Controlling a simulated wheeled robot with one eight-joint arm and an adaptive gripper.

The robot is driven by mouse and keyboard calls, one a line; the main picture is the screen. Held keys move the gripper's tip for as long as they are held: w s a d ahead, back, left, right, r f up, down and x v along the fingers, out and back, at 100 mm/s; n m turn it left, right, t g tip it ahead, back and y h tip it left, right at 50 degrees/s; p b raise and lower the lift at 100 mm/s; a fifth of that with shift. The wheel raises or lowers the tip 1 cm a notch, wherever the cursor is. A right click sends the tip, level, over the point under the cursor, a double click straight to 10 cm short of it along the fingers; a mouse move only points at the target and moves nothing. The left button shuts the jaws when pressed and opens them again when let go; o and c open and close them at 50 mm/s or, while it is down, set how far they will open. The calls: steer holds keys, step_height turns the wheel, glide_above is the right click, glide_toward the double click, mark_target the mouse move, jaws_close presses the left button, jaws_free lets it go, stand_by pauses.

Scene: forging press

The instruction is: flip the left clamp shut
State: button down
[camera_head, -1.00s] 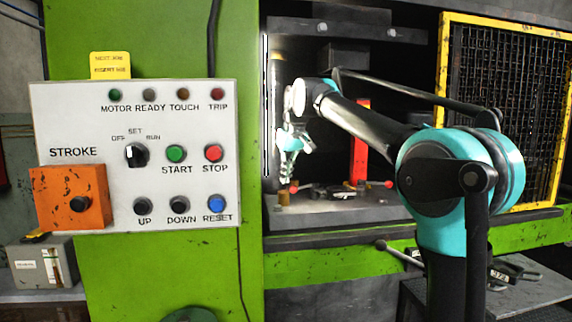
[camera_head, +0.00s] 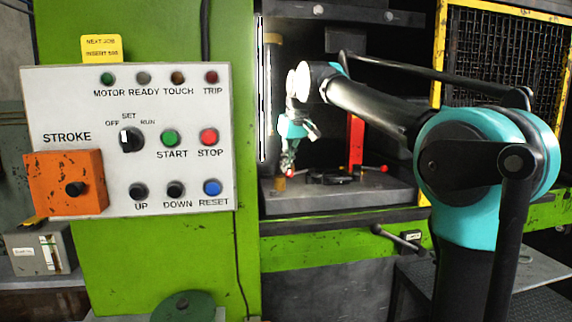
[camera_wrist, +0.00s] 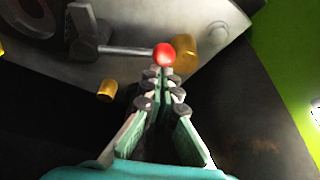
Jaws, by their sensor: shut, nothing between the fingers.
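The left clamp shows in the wrist view as a grey lever (camera_wrist: 125,50) with a red ball knob (camera_wrist: 164,54) at its right end. The lever runs from a dark grey bracket (camera_wrist: 86,32) on the metal plate. My gripper (camera_wrist: 163,80) is shut and empty, with its tips right beside the knob. I cannot tell whether they touch it. In the head view my gripper (camera_head: 288,170) points down inside the press at the left, and the red knob (camera_head: 290,175) shows at its tips. The lever is hard to make out there.
A brass cylinder (camera_wrist: 186,47) stands close behind the knob, and another brass piece (camera_wrist: 107,90) is to the left. In the head view, a red post (camera_head: 356,140) and another red knob (camera_head: 383,168) are to the right. The green press frame (camera_head: 330,246) borders the opening.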

steer(key=shift+s+d+n, duration=0.15)
steer(key=shift+s+n, duration=0.05)
steer(key=shift+n, duration=0.2)
steer(key=shift+s+d+n+g+y, duration=0.3)
steer(key=shift+s+d+n, duration=0.25)
steer(key=shift+n, duration=0.35)
steer(key=d+n, duration=0.1)
steer(key=s+d+n+g, duration=0.1)
steer(key=n, duration=0.1)
steer(key=shift+s+d+n+y, duration=0.15)
steer(key=shift+s+n+y, duration=0.1)
steer(key=shift+n+y, duration=0.05)
steer(key=d+n, duration=0.1)
steer(key=n, duration=0.1)
steer(key=d+n+g, duration=0.1)
steer(key=d+n, duration=0.1)
steer(key=shift+s+d+n+g, duration=0.2)
steer(key=shift+s+n+g, duration=0.1)
steer(key=shift+s, duration=0.1)
steer(key=shift+d, duration=0.55)
